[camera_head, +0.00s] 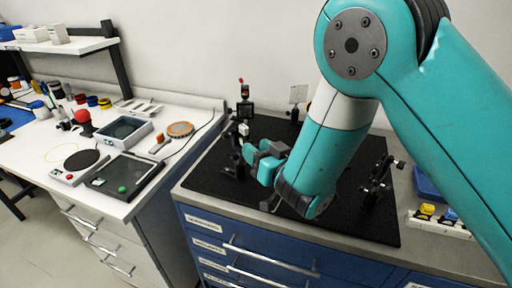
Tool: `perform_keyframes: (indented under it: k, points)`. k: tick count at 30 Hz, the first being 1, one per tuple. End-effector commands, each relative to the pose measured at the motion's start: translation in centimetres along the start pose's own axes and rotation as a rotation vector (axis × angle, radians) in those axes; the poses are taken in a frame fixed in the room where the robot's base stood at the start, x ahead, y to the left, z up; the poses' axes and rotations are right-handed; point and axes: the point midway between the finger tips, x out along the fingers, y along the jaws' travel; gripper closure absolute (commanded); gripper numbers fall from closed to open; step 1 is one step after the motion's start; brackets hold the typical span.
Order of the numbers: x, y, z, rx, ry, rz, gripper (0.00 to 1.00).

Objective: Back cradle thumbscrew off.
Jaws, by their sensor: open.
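My gripper (254,158) is over the left part of the black breadboard (300,229), pointing left, and is open. I see nothing between its fingers. Just to its left, slim black post mounts (232,164) stand on the breadboard. A small white piece (243,129) shows above the gripper in the picture, and a dark mount with a red top (245,91) stands behind it. The thumbscrew is too small to pick out, and I cannot tell which mount is the back cradle. My arm hides the middle of the breadboard.
A black mount with knobs (379,183) stands at the right of the breadboard. A clear plate on a holder (298,95) stands at the back. A blue bin (428,184) and a white rack (440,224) are at the right. The left white bench (40,150) carries several instruments.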

Motion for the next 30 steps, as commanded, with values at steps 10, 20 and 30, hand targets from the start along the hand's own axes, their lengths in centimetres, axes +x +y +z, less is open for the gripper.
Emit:
perform_keyframes:
  k: [10,20,30]
  points:
    - [0.00,-0.04,0.01,0.000,0.000,-0.001,1.00]
    - [-0.06,0.06,-0.02,-0.026,0.001,0.000,1.00]
    - [-0.09,0.09,-0.02,-0.226,0.001,0.001,1.00]
